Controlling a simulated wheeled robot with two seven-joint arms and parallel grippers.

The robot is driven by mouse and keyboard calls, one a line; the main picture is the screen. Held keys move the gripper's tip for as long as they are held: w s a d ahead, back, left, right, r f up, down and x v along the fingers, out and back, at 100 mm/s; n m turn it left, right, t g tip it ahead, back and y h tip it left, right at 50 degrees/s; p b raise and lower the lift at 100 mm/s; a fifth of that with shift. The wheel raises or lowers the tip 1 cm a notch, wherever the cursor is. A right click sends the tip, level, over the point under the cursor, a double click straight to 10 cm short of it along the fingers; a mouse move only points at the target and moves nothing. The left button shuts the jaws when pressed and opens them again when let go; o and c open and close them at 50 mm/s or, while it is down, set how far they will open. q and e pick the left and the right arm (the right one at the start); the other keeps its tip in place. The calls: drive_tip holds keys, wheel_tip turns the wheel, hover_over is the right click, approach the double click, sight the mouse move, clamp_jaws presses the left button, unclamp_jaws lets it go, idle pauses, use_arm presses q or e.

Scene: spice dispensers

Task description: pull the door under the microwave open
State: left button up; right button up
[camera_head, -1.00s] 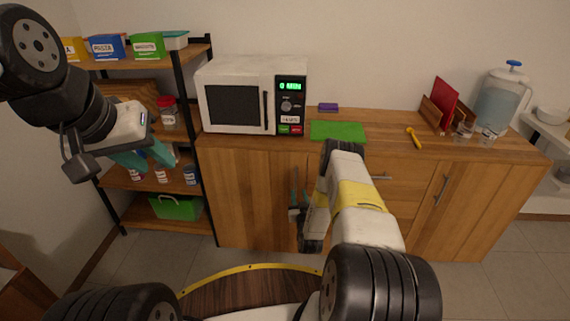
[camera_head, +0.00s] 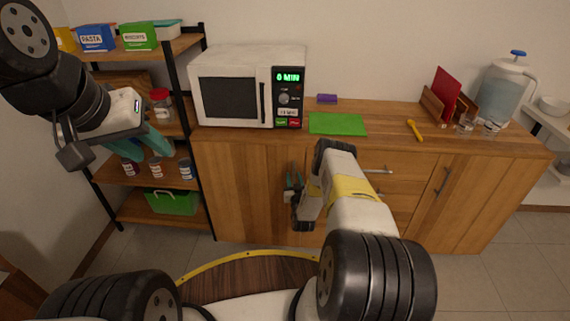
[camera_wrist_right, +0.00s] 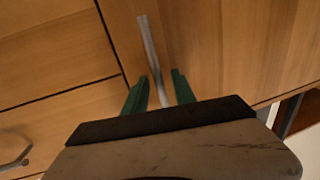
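The wooden door (camera_head: 235,185) under the white microwave (camera_head: 230,98) looks shut, flush with the cabinet front. My right gripper (camera_head: 293,178) is at the door's right side in the head view. In the right wrist view, the metal bar handle (camera_wrist_right: 148,45) runs between the two green fingers of my right gripper (camera_wrist_right: 158,90). The fingers are apart, with gaps beside the bar. The handle is not clear in the head view. My left gripper (camera_head: 146,147) is raised at the left in front of the shelf, its teal fingers apart and empty.
A shelf rack (camera_head: 190,130) with boxes and jars stands left of the cabinet. Drawers and another door with a handle (camera_head: 442,180) are to the right. A green mat (camera_head: 338,124), yellow tool (camera_head: 414,130) and pitcher (camera_head: 500,88) are on the counter.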

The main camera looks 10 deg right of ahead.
clamp_jaws()
idle(1.4)
